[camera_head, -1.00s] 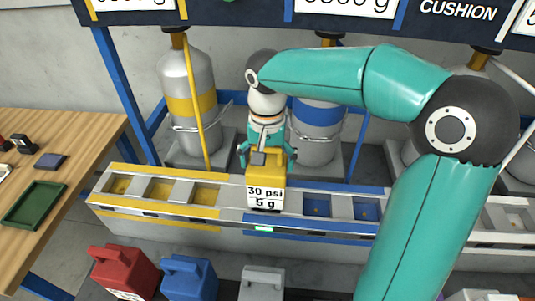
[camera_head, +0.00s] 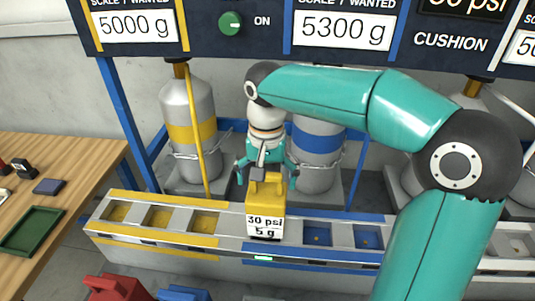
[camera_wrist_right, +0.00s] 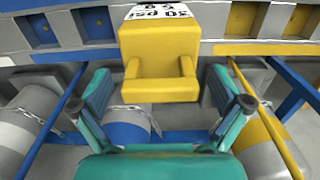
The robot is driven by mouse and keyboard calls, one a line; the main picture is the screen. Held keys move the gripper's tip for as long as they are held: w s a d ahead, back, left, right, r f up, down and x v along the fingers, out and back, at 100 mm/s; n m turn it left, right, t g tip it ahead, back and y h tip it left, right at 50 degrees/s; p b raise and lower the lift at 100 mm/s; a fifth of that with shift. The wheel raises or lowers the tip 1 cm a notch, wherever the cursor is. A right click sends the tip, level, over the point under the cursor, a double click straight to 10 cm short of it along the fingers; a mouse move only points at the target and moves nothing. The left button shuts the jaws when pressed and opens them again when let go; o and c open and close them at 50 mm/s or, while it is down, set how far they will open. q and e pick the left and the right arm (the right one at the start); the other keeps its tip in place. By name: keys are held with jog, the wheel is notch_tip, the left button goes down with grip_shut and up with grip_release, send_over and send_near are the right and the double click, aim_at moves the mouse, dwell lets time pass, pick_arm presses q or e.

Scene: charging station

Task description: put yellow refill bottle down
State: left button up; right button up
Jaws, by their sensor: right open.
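The yellow refill bottle (camera_head: 265,208), labelled 30 psi and 5 g, stands upright on the bench rail (camera_head: 225,235), between the yellow-edged sockets and the blue-edged sockets. In the right wrist view the bottle (camera_wrist_right: 158,55) shows its handle side towards my gripper. My right gripper (camera_head: 267,172) is behind and above the bottle's top in the head view. In the wrist view my right gripper (camera_wrist_right: 163,95) has its fingers spread wide on either side, apart from the handle. It is open and empty. My left gripper is not in view.
A yellow-banded cylinder (camera_head: 188,125) and a blue-banded cylinder (camera_head: 317,150) stand behind the rail. Red (camera_head: 117,288) and blue (camera_head: 183,293) jugs are in front. A wooden table (camera_head: 75,185) with a green tray (camera_head: 30,231) is at left.

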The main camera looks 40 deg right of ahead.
notch_tip(320, 180, up, 8)
jog(key=shift+r+p, duration=0.25)
jog(key=shift+p, duration=0.15)
jog(key=shift+r, duration=0.1)
jog(key=shift+s, duration=0.1)
